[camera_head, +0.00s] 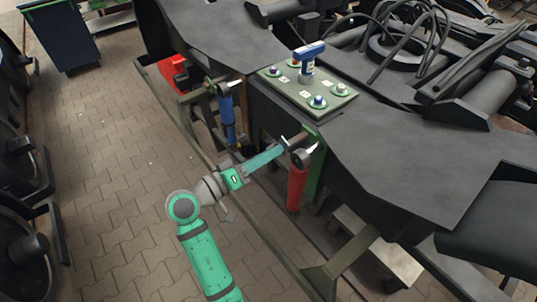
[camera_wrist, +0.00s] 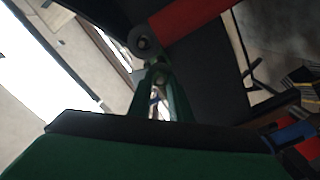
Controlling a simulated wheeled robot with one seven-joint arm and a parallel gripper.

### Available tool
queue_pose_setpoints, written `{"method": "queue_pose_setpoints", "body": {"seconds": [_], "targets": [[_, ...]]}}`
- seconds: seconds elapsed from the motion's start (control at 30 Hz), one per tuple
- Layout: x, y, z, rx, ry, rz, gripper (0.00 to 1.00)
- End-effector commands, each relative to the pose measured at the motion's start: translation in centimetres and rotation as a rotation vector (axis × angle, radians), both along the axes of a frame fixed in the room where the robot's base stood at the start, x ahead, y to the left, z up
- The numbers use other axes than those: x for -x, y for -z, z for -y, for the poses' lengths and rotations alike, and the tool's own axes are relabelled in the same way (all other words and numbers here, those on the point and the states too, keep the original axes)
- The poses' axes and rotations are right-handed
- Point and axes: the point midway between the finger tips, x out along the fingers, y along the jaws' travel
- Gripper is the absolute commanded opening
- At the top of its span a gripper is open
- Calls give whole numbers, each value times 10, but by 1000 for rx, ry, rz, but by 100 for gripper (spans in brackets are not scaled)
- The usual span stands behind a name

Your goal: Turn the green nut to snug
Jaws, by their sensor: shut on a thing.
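My gripper (camera_head: 284,147) reaches in from the lower left to a grey pin (camera_head: 297,140) at the side of the dark bogie frame, just above a red damper (camera_head: 297,188). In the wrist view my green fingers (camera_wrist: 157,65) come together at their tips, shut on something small. The green nut itself cannot be made out clearly; it is largely hidden at the fingertips. The damper's round grey end (camera_wrist: 142,41) is close beside the fingertips in the wrist view.
A blue damper (camera_head: 227,118) stands left of my gripper.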

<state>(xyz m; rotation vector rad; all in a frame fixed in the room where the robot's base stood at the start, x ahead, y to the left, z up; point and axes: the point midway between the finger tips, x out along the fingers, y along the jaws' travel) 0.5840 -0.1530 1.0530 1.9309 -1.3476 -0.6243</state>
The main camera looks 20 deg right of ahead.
Motion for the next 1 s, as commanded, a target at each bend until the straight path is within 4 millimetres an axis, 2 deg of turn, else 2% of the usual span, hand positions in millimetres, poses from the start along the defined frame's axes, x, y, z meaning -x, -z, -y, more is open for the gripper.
{"method": "queue_pose_setpoints", "body": {"seconds": [0.6, 1.0], "targets": [[5, 0, 3, -196, 12, 534, 0], [6, 0, 4, -278, 12, 760, 0]]}}
